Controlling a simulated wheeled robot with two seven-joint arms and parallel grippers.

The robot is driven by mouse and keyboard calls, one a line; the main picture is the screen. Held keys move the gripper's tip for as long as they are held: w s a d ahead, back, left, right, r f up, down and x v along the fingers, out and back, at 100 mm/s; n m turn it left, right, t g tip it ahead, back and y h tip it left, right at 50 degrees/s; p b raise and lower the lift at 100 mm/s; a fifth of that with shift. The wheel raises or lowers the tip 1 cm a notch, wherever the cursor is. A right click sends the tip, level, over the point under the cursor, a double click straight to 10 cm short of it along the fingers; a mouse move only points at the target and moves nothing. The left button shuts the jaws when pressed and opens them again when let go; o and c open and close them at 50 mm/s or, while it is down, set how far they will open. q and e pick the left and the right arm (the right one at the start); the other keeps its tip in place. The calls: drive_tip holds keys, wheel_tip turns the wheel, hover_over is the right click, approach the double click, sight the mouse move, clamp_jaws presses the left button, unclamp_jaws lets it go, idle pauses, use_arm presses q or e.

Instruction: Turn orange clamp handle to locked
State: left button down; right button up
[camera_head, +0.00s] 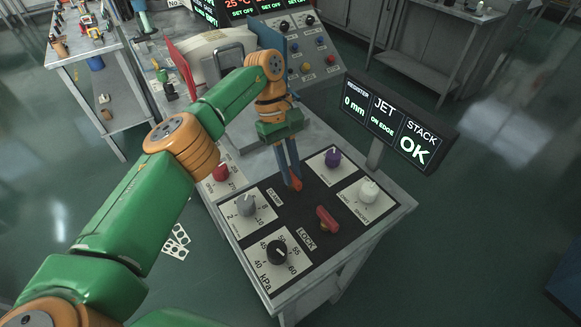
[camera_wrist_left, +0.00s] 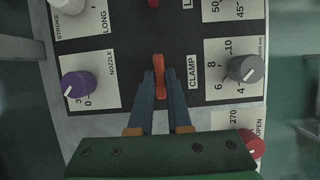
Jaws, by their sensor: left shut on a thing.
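The orange clamp handle (camera_head: 297,184) is on the black middle strip of the control panel, next to the CLAMP label. It also shows in the wrist view (camera_wrist_left: 159,66), upright in the picture, its lower part between my blue fingers. My left gripper (camera_head: 291,179) reaches down from above and is shut on this handle. Its two fingers (camera_wrist_left: 160,88) lie on either side of it. The red handle (camera_head: 326,218) by the LOCK label stands nearer the panel's front edge, apart from the gripper. My right gripper is not in view.
Around the strip are a grey knob (camera_head: 246,206), a black kPa knob (camera_head: 277,252), a purple knob (camera_head: 333,157), a white knob (camera_head: 369,190) and a red knob (camera_head: 221,172). A display (camera_head: 399,123) reading OK stands at the right. Another workbench (camera_head: 85,48) is at the far left.

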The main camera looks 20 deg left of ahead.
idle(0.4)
use_arm(q)
drive_tip(key=c, duration=0.9)
unclamp_jaws()
drive_tip(key=shift+o, duration=0.2)
drive_tip(key=shift+r+b, duration=0.25)
drive_tip(key=shift+b, duration=0.05)
drive_tip(key=s+d+r+b, duration=0.3)
drive_tip(key=s+r+b, duration=0.3)
drive_tip(key=s+r, duration=0.6)
drive_tip(key=shift+s+d+r, duration=0.25)
drive_tip(key=shift+s+d, duration=0.15)
drive_tip(key=shift+s, duration=0.35)
